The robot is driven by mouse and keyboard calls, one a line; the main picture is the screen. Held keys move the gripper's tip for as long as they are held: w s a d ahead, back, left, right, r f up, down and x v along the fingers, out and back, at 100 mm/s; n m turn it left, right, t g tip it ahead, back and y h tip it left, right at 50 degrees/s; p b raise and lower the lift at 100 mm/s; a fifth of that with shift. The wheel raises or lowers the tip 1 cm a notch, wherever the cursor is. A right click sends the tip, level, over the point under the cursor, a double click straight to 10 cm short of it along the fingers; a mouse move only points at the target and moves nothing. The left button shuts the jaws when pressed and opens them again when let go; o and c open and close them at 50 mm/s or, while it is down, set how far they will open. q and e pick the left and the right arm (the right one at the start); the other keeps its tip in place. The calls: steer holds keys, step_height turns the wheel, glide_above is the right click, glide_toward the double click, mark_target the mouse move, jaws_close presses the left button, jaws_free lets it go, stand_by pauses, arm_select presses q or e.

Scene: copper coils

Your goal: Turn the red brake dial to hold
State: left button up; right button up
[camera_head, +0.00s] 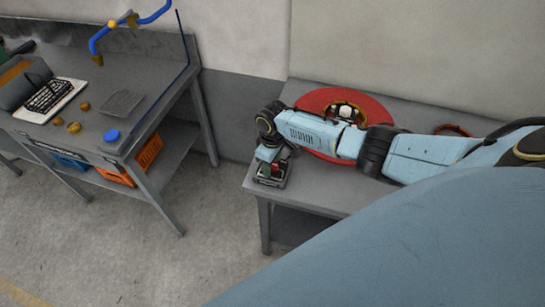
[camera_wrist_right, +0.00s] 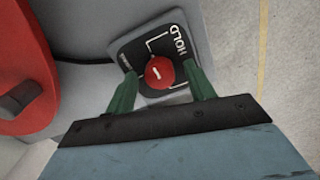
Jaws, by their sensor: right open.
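The red brake dial (camera_wrist_right: 159,72) sits on a dark square plate (camera_wrist_right: 183,42) with white markings and the word HOLD at its upper right. A short white line shows on the dial's face. In the head view the dial (camera_head: 275,168) is small at the front left corner of the right table. My right gripper (camera_wrist_right: 163,88) is open, its two green fingers on either side of the dial; whether they touch it I cannot tell. In the head view the right gripper (camera_head: 272,165) is over the plate. My left gripper is not in view.
A large red disc (camera_head: 375,108) lies on the right table (camera_head: 330,195), partly behind my right arm. Open floor separates the tables.

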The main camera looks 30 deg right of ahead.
step_height(320, 180, up, 13)
steer(key=shift+r+p, duration=0.2)
steer(key=shift+p, duration=0.1)
stand_by(0.6)
